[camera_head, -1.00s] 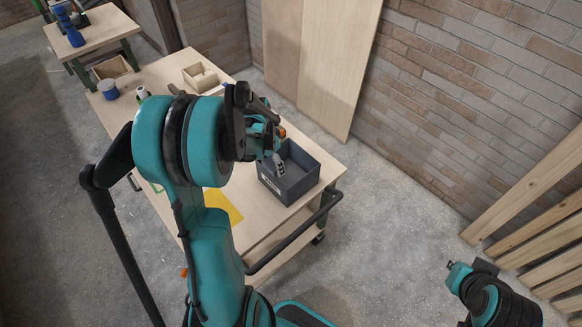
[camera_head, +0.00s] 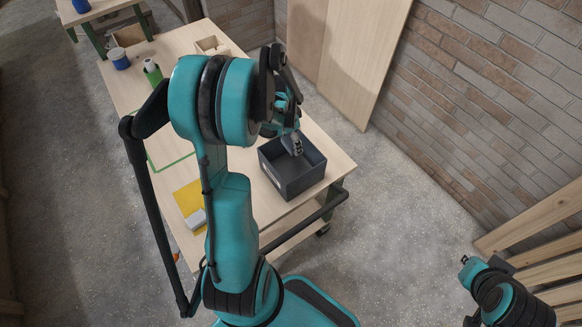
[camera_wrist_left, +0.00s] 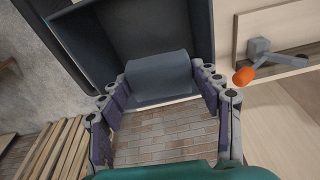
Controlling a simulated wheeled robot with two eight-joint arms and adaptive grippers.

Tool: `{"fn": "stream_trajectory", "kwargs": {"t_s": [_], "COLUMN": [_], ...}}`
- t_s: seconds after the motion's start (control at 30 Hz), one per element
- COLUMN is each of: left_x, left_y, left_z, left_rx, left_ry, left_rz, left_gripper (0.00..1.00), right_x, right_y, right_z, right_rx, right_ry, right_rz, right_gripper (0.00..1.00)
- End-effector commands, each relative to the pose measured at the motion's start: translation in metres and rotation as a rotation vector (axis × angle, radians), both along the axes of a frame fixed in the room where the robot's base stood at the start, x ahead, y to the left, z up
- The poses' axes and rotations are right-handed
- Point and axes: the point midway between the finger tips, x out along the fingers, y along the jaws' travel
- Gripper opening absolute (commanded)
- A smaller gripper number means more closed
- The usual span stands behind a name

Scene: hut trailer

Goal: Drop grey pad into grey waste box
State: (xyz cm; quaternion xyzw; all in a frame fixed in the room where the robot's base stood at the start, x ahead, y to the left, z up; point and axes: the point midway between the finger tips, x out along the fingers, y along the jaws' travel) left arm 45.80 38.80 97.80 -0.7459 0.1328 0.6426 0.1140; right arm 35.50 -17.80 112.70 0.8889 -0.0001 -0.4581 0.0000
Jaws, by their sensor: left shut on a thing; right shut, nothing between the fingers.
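The grey waste box (camera_head: 287,191) is a dark, open-topped box at the near right end of the workbench. Its dark wall (camera_wrist_left: 82,40) also fills the upper part of the left wrist view. My left gripper (camera_head: 293,144) points down over the box opening. In the left wrist view, my left gripper (camera_wrist_left: 165,88) is shut on the grey pad (camera_wrist_left: 158,74), a blue-grey block between its fingers. The pad cannot be made out clearly in the head view. My right gripper (camera_head: 468,265) is shut and empty, low at the right, away from the bench.
The wooden workbench (camera_head: 165,100) holds a yellow sheet (camera_head: 187,195) with a small pale block (camera_head: 195,219), a green bottle (camera_head: 152,71), a blue-and-white pot (camera_head: 119,58) and a wooden tray (camera_head: 210,45). A dark rail (camera_head: 305,220) runs along the near bench end.

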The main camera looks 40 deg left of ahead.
Motion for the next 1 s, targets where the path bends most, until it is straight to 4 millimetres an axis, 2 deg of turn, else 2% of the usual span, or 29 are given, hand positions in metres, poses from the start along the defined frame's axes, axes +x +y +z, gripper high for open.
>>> {"fn": "stream_trajectory", "kwargs": {"t_s": [0.03,0.13,0.43,0.47,0.5,0.53,0.87,1.0], "left_x": [0.000,0.000,0.000,0.000,0.000,0.000,0.000,-0.002], "left_y": [0.000,0.000,0.000,0.000,0.000,0.000,0.000,0.001], "left_z": [-0.009,-0.016,-0.017,-0.017,-0.017,-0.017,-0.015,-0.003], "left_rx": [0.000,0.000,0.000,0.000,0.000,0.000,0.000,0.000], "left_ry": [0.000,0.000,0.000,0.000,0.000,0.000,0.000,0.000], "left_rz": [0.000,0.000,0.000,0.000,0.000,0.000,0.000,0.000], "left_gripper": [0.37,0.37,0.37,0.71,0.82,0.88,0.88,0.88], "right_x": [0.000,0.000,0.000,0.000,0.000,0.000,0.000,0.000], "right_y": [0.000,0.000,0.000,0.000,0.000,0.000,0.000,0.000], "right_z": [-0.008,-0.012,-0.012,-0.011,-0.011,-0.011,-0.012,-0.012], "right_rx": [0.000,0.000,0.000,0.000,0.000,0.000,0.000,0.000], "right_ry": [0.000,0.000,0.000,0.000,0.000,0.000,0.000,0.000], "right_rz": [0.000,0.000,0.000,0.000,0.000,0.000,0.000,0.000], "right_gripper": [0.00,0.00,0.00,0.00,0.00,0.00,0.00,0.00]}}
